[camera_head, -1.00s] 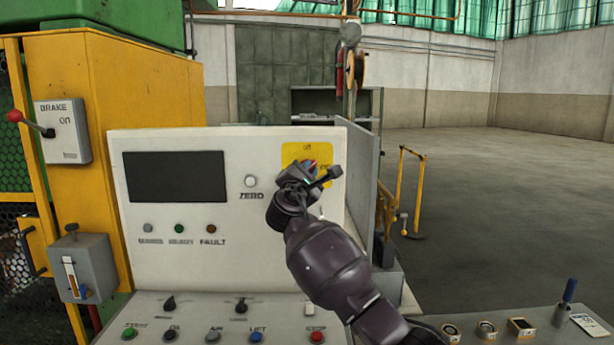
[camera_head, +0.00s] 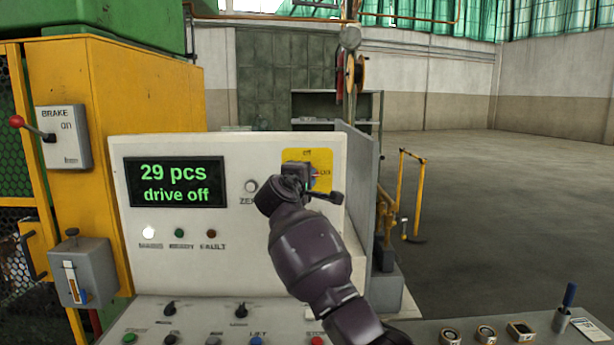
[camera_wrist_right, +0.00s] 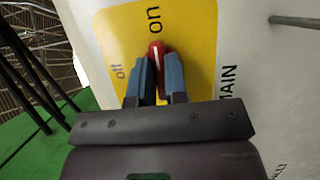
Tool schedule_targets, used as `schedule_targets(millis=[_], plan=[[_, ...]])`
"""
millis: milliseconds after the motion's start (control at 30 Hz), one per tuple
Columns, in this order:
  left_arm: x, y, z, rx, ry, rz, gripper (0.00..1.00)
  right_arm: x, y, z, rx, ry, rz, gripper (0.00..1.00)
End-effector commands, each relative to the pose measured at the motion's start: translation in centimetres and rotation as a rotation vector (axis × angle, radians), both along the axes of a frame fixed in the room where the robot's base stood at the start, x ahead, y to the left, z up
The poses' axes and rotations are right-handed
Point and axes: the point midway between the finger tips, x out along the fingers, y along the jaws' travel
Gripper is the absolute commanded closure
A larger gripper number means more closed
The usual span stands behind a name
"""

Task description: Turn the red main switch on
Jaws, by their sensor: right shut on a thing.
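The red main switch (camera_wrist_right: 156,50) sits on a yellow plate (camera_wrist_right: 195,18) marked "off", "on" and "MAIN". Its white pointer line is towards the word "on" in the wrist view. My right gripper (camera_wrist_right: 157,80) has its two blue fingers shut around the red knob, which shows between them. In the head view my right gripper (camera_head: 308,180) is against the yellow plate (camera_head: 322,158) at the panel's upper right and hides most of the knob. My left gripper is in neither view.
The panel's display (camera_head: 175,183) is lit and reads "29 pcs drive off". A white lamp (camera_head: 149,232) glows below it. A brake box with a red-knobbed lever (camera_head: 16,121) is at the left. Buttons and knobs line the desk below. Open floor lies at the right.

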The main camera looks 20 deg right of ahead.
Motion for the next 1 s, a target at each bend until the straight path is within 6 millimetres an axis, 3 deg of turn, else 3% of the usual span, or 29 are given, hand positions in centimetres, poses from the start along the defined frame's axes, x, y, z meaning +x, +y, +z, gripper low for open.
schedule_targets(millis=[600,633,767,1000], plan=[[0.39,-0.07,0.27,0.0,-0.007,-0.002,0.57,0.0,-0.04,-0.13,0.039,-0.009,-0.001,1.0],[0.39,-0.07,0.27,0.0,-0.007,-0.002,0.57,0.0,-0.04,-0.13,0.039,-0.009,-0.001,0.82],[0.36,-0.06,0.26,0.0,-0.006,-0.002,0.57,0.0,-0.03,-0.1,0.037,-0.009,-0.001,0.62],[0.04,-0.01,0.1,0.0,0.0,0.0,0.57,-0.01,-0.01,-0.04,0.036,-0.009,0.0,0.61]])
